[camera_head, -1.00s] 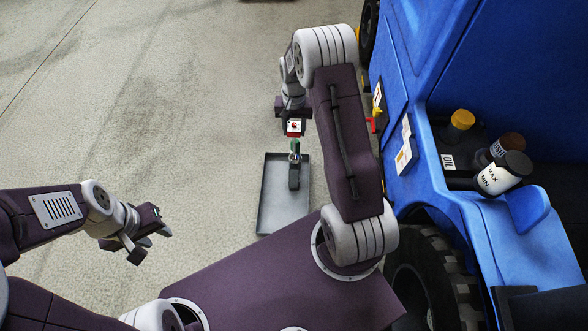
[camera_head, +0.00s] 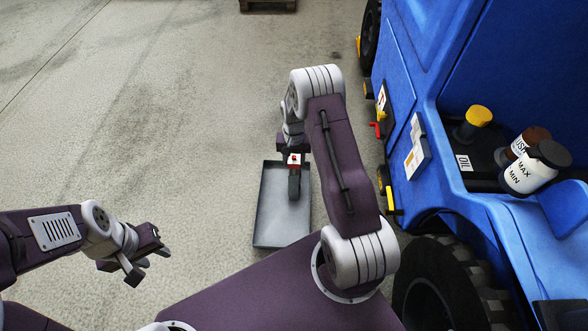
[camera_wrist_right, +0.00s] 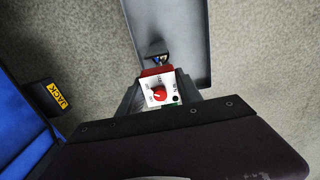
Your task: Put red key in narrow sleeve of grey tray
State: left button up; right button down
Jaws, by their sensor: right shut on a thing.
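The grey tray (camera_head: 268,225) lies on the floor in the head view. A dark upright block (camera_head: 294,187) stands in its upper right part; I cannot make out the sleeve openings. My right gripper (camera_head: 293,154) is at the tray's far end, shut on a piece with a white face and a red knob, which I take for the red key (camera_head: 294,160). In the right wrist view, the key (camera_wrist_right: 157,92) sits between the fingers of the right gripper (camera_wrist_right: 160,100), its red edge towards the tray (camera_wrist_right: 185,30). Its lower end is hidden. My left gripper (camera_head: 150,262) is open and empty.
A blue vehicle (camera_head: 480,60) with a wheel (camera_head: 450,280) stands on the right. A red lever (camera_head: 376,130) is on its side. A block marked JACK (camera_wrist_right: 54,97) shows in the right wrist view. The floor (camera_head: 140,120) to the left is clear.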

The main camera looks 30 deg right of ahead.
notch_tip(320, 180, down, 4)
jog(key=b, duration=0.2)
jog(key=shift+f+b, duration=0.2)
jog(key=shift+b, duration=0.2)
jog(key=shift+r, duration=0.2)
jog(key=shift+f, duration=0.15)
jog(key=c, duration=0.8)
grip_release()
